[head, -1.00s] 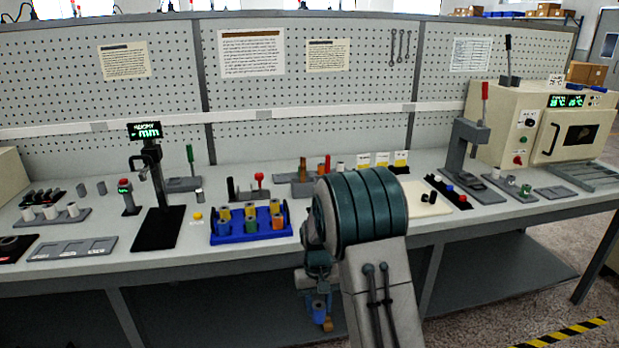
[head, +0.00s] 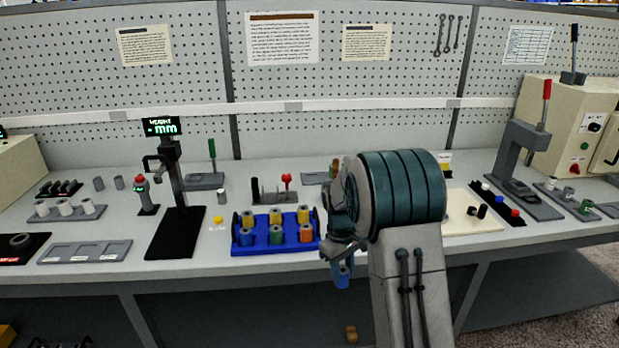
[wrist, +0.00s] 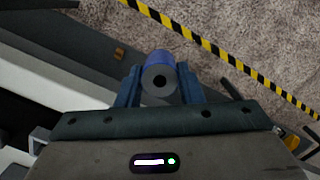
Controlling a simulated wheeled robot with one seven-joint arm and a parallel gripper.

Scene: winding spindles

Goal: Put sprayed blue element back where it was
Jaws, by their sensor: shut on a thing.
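The blue element (head: 342,277) is a small cylinder hanging from my gripper (head: 343,258) in the head view, in front of the bench's front edge. In the wrist view the blue element (wrist: 160,68) shows its grey end with a dark hole, between the two fingers of my gripper (wrist: 158,92), which is shut on it. A blue rack (head: 263,251) stands on the bench to the left of my gripper. It holds yellow cylinders at the back and a blue, a green and an orange one in front. My arm hides part of the bench behind it.
A black height gauge stand (head: 177,235) with a green display is left of the rack. A yellow button (head: 218,220) lies between them. Right of my arm are a cream board (head: 470,215) and a lever press (head: 525,160). Floor shows below the blue element in the wrist view.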

